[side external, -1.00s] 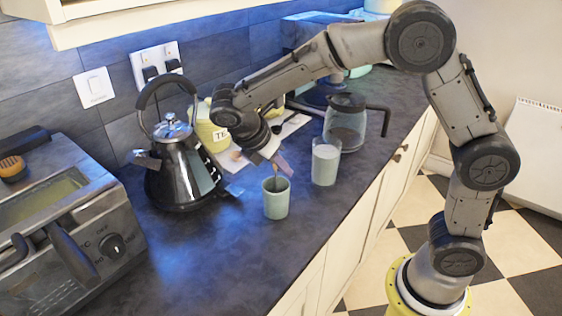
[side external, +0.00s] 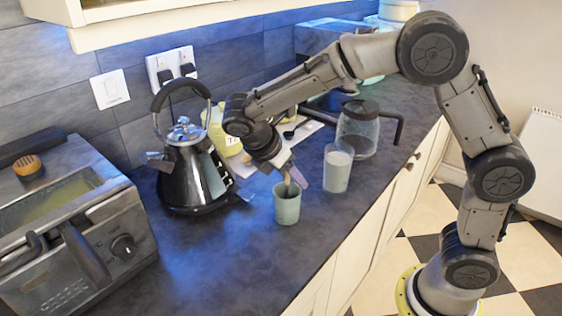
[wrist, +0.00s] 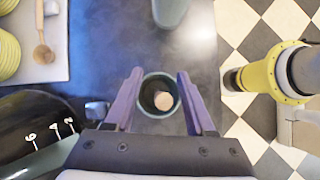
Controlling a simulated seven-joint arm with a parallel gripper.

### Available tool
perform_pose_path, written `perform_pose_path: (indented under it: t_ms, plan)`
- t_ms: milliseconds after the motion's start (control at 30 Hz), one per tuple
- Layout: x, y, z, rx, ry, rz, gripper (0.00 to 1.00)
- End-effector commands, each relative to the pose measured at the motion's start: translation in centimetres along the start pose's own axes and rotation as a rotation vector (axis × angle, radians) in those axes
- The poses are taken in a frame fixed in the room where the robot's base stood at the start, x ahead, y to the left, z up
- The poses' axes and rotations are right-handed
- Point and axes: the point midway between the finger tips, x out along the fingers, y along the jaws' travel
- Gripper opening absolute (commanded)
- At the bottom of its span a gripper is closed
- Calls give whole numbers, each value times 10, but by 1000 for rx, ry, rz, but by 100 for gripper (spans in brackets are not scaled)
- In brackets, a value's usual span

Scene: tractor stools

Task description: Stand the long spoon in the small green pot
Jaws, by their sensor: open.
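The small green pot (side external: 286,206) stands upright on the dark worktop, and its round mouth shows in the wrist view (wrist: 145,84). A brownish wooden piece, apparently the long spoon (wrist: 163,101), shows end-on inside the pot's mouth; its lower part is hidden by the pot wall. In the side view a thin brown stick, apparently the same spoon (side external: 287,178), rises above the rim. My gripper (wrist: 158,82) is open, with one finger on each side of the pot's mouth in the wrist view. In the side view its fingers are just above the rim; contact with the spoon cannot be told.
A pale glass (side external: 337,170) stands close right of the pot, with a glass jug (side external: 358,128) behind. A black kettle (side external: 188,175) and toaster oven (side external: 75,225) stand left. Another wooden spoon (wrist: 42,50) lies on a pale board (wrist: 58,70). The worktop front is clear.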

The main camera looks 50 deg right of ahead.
Motion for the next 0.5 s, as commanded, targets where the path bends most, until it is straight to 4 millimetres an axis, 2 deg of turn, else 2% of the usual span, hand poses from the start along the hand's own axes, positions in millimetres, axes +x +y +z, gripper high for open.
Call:
perform_pose_path:
  t_ms: [500]
  plan:
    - [-103,0,-1,-2,1,3,55]
